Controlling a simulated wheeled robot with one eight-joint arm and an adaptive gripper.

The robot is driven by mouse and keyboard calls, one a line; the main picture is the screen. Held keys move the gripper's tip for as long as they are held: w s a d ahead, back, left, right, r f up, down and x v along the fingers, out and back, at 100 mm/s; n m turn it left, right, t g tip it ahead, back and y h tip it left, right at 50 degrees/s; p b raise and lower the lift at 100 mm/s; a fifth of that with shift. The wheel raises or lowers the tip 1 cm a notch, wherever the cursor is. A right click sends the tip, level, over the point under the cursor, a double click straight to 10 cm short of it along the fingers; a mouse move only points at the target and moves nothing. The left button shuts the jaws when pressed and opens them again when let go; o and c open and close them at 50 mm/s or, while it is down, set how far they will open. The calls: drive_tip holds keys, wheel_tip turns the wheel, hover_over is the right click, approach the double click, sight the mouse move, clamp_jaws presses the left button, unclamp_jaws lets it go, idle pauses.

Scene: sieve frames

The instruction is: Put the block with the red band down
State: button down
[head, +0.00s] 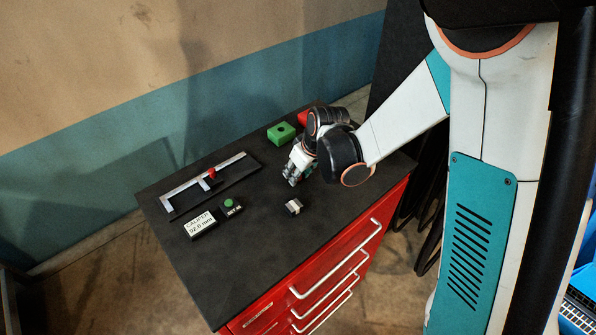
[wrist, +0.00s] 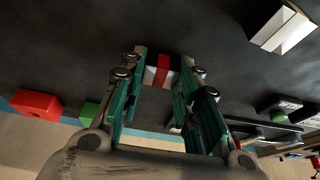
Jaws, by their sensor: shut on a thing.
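The block with the red band (wrist: 161,70) shows in the wrist view as a white block with a red stripe across its middle. It sits between the fingertips of my gripper (wrist: 160,78), which is shut on it. In the head view my gripper (head: 292,181) is low over the dark cabinet top (head: 255,260), pointing down, behind a second small block. The held block cannot be made out there. Whether it touches the top or hangs just above it, I cannot tell.
A small pale block (head: 293,207) stands in front of my gripper. A green block with a hole (head: 281,132) and a red block (head: 303,118) stand behind. At left are a caliper (head: 186,191), a display reading 92.0 mm (head: 200,224) and a green button (head: 229,203). The front is clear.

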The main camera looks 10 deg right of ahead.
drive_tip(key=shift+f, duration=0.1)
drive_tip(key=c, duration=1.2)
unclamp_jaws()
drive_tip(key=p+v, duration=0.1)
drive_tip(key=v, duration=1.1)
drive_tip(key=s+d+r+m+t+h, duration=0.1)
drive_tip(key=s+d+r+m, duration=0.2)
drive_tip(key=s, duration=0.6)
drive_tip(key=s+d+r+m+t+h, duration=0.1)
drive_tip(key=s+d+r+m+t, duration=0.1)
drive_tip(key=s+d+r, duration=0.5)
drive_tip(key=shift+s+m+h, duration=0.3)
drive_tip(key=shift+s+m, duration=0.6)
drive_tip(key=shift+s, duration=0.15)
